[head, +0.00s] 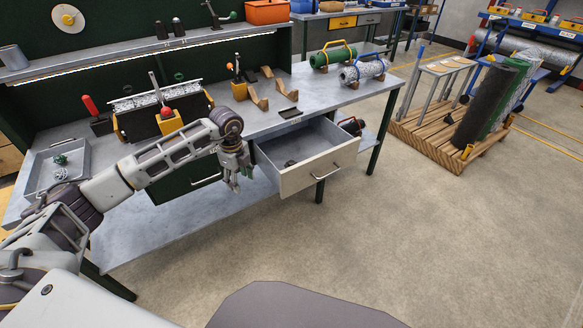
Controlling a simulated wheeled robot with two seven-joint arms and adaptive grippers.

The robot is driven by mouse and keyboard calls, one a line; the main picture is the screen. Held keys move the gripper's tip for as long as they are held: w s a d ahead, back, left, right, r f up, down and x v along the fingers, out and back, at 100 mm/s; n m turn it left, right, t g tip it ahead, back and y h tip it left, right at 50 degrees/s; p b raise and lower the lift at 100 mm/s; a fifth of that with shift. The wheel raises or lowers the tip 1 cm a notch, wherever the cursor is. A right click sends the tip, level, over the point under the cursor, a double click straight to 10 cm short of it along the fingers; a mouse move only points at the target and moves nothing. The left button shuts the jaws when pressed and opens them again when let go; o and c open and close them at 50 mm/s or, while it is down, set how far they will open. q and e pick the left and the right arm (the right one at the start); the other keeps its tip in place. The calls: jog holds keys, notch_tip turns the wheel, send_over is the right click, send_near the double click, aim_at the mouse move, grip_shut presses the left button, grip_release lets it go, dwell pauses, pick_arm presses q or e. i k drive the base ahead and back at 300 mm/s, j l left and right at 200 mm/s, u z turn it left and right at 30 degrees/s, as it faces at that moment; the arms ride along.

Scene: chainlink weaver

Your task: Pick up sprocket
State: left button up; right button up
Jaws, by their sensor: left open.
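My left gripper (236,180) hangs fingers down just in front of the workbench, at the left side of the open drawer (310,176). It is open, and I see nothing between its fingers. A small dark object (290,163) lies inside the drawer, to the right of the gripper; it is too small to tell whether it is the sprocket. I cannot make out a sprocket for sure anywhere else. My right gripper is not in view.
The workbench (330,97) carries a machine with a red knob (167,112), wooden cradles (258,98) and wire-mesh rolls (362,70). A grey tray (75,150) with small parts sits at the left. A pallet (435,137) stands right. Floor between is free.

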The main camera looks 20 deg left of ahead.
aim_at(289, 163)
jog(key=i+l, duration=0.25)
jog(key=i, duration=0.25)
jog(key=i+l, duration=0.2)
jog(key=i, duration=0.25)
